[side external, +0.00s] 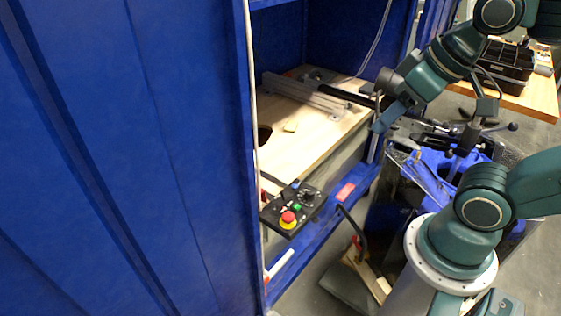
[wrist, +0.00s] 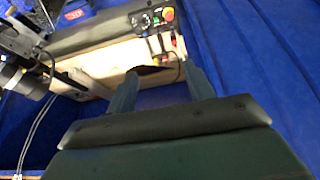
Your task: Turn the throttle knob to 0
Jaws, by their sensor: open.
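The throttle knob (side external: 308,196) appears to be a small dark dial on the black control panel (side external: 275,213), at the front edge of the blue booth. Its setting is too small to read. The panel also carries a red and yellow stop button (side external: 288,218) and a green button (side external: 297,207). My gripper (side external: 386,120) is up and to the right of the panel, well apart from it. In the wrist view the panel (wrist: 155,20) is at the top, beyond my gripper's two spread fingers (wrist: 161,69), with nothing between them.
A wooden bench top (side external: 318,135) with a metal rail (side external: 317,102) lies inside the booth behind the panel. The booth's blue wall (side external: 130,150) fills the left. A blue and black machine (side external: 425,170) stands below my gripper. A black case (side external: 503,65) sits on a table at the back right.

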